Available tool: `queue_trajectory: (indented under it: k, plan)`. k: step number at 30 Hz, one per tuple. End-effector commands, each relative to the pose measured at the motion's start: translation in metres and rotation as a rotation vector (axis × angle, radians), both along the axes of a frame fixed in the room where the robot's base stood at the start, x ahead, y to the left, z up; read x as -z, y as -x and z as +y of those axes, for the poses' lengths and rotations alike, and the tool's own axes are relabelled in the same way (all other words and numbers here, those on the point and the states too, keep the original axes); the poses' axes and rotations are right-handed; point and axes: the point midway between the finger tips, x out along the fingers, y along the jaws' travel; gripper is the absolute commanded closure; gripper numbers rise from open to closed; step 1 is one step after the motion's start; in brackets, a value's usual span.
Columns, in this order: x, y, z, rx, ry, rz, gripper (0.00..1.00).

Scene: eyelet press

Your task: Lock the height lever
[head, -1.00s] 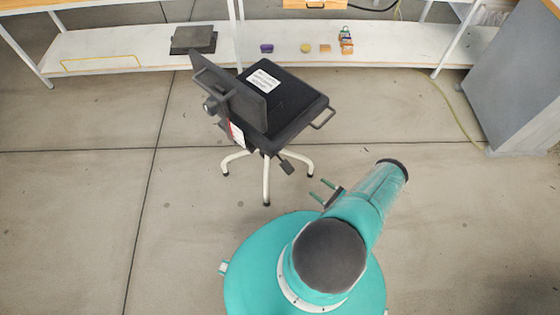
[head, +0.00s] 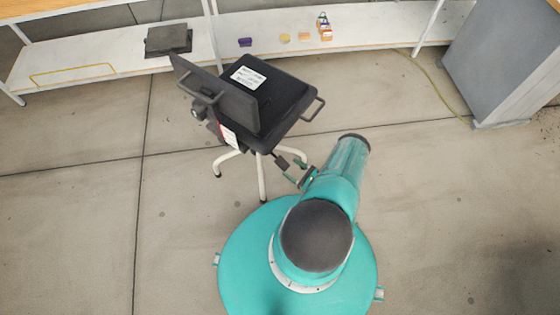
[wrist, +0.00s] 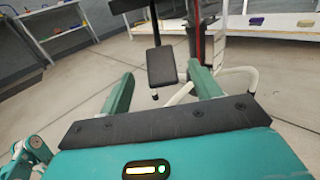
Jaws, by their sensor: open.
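The height lever is a black paddle (head: 281,161) on a thin stem below the seat of the black chair (head: 284,92). In the wrist view the lever's paddle (wrist: 161,67) hangs between my two green fingers in the picture, apparently just past their tips. My gripper (head: 294,171) is open and empty, close to the lever on its lower right. The wrist view also shows my gripper (wrist: 160,72) with a wide gap between the fingers. I cannot tell whether a finger touches the paddle. The lever's inner end is hidden under the seat.
The chair's pale legs (head: 262,180) stand close to my gripper and base. A white shelf (head: 110,62) with small items runs behind the chair. A grey cabinet (head: 500,65) stands at the right, with a yellow cable (head: 440,95) beside it. The floor on both sides is clear.

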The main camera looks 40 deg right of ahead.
Motion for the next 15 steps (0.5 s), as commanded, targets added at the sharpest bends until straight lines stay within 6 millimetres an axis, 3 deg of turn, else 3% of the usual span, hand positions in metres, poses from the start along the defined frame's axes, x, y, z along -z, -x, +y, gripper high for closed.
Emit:
queue_trajectory:
  k: [7,15]
  plan:
    - [0.000,-0.048,0.011,-0.004,0.001,0.000,0.37]
    - [0.000,-0.070,0.015,-0.001,0.001,0.000,0.37]
